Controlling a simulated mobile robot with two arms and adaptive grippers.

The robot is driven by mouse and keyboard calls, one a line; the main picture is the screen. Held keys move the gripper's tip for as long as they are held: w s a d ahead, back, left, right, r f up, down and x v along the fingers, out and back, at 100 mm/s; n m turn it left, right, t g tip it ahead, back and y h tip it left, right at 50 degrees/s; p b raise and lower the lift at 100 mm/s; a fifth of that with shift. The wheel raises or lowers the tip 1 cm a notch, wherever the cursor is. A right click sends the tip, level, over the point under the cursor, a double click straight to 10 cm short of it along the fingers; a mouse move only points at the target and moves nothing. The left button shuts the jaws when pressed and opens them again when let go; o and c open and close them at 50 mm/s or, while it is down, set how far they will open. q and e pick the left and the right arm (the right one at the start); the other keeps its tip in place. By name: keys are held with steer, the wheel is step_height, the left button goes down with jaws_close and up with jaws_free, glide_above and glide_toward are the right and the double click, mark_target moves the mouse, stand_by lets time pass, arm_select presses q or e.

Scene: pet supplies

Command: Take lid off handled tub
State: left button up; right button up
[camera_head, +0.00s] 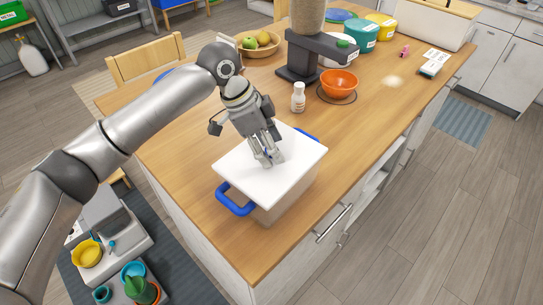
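The handled tub (273,209) is a white box with blue side handles (236,203), standing near the front corner of the wooden counter. Its flat white lid (295,168) appears to sit level on top. My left gripper (268,160) points down at the middle of the lid, its fingertips close together at the lid's top. A small bit of blue shows between the fingers; the fingers hide most of it. I cannot tell whether they grip it. My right gripper is not in view.
A small white bottle (298,98), an orange bowl (340,83) and a dark stand (300,58) are behind the tub. A fruit basket (259,46) and colored tubs (363,35) are farther back. The counter (375,120) is clear to the tub's right.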

arm_select(q)
steer(key=shift+c, duration=1.3)
steer(key=c, duration=0.5)
steer(key=shift+c, duration=1.5)
steer(key=shift+w+r+b, duration=0.1)
steer(key=shift+r+b, duration=0.3)
steer(key=shift+r, duration=0.3)
jaws_close()
steer(key=w+a+r+b, duration=0.1)
steer(key=w+a+r, duration=0.1)
steer(key=a+r, duration=0.4)
steer(key=w+a+r+b, duration=0.2)
steer(key=a+r, duration=0.3)
steer(key=a, duration=0.2)
steer(key=shift+w+r, duration=0.35)
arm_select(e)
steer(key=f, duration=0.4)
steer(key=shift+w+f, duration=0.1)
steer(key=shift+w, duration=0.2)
